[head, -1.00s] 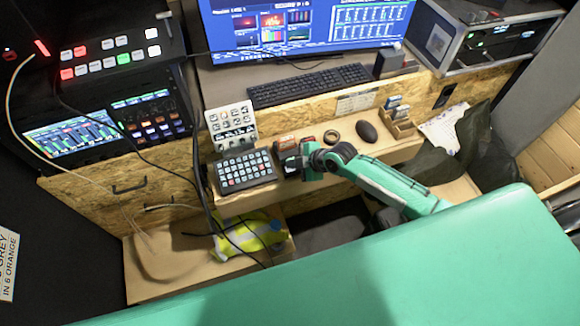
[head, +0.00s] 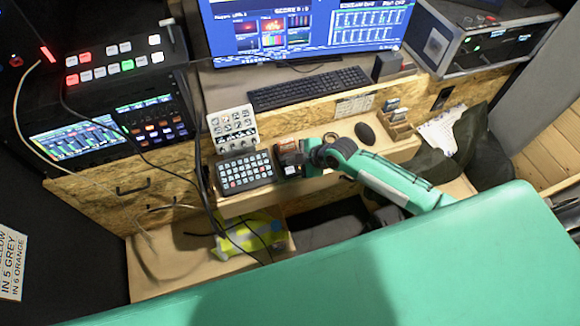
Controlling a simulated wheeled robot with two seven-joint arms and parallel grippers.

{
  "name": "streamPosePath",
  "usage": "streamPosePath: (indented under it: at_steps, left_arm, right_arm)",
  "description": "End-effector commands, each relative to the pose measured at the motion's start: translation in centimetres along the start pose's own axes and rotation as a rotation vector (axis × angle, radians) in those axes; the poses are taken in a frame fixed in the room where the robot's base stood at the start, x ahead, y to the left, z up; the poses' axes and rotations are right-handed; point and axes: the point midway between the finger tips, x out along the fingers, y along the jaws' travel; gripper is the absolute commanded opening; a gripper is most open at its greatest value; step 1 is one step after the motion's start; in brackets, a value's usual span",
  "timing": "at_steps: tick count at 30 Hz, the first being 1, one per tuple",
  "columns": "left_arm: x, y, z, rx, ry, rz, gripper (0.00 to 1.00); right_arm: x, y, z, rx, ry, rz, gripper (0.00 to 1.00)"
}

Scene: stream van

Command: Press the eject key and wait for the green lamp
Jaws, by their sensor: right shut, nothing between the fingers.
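My right gripper (head: 292,162) is over the shelf at the right end of a black keypad (head: 245,172) with rows of pale keys. It is shut and appears empty. Its dark wrist and fingers cover part of a small dark device there, and I cannot tell whether the fingertips touch it. I cannot make out which key is the eject key. Small green lights show on the rack unit (head: 500,42) at the upper right, but I cannot tell whether one is the task's lamp. My left gripper is not in view.
A white button panel (head: 234,128) stands behind the keypad. A small brown-red box (head: 286,143) is just behind my gripper. A black mouse (head: 365,133) lies further right. A keyboard (head: 310,88) is on the upper desk. Cables hang left of the keypad.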

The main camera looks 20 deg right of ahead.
Motion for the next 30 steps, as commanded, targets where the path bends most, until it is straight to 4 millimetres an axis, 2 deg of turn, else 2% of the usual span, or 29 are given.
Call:
streamPosePath:
  at_steps: [1,9,30]
  left_arm:
    - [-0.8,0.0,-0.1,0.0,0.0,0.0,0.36]
    - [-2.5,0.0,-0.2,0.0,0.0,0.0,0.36]
    - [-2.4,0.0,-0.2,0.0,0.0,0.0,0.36]
  right_arm:
    - [-0.7,0.5,-0.5,-0.001,0.0,0.0,0.0]
    - [-2.2,1.6,-1.6,0.0,-0.001,-0.001,0.0]
    - [-2.2,1.6,-1.6,0.001,0.0,-0.001,0.0]
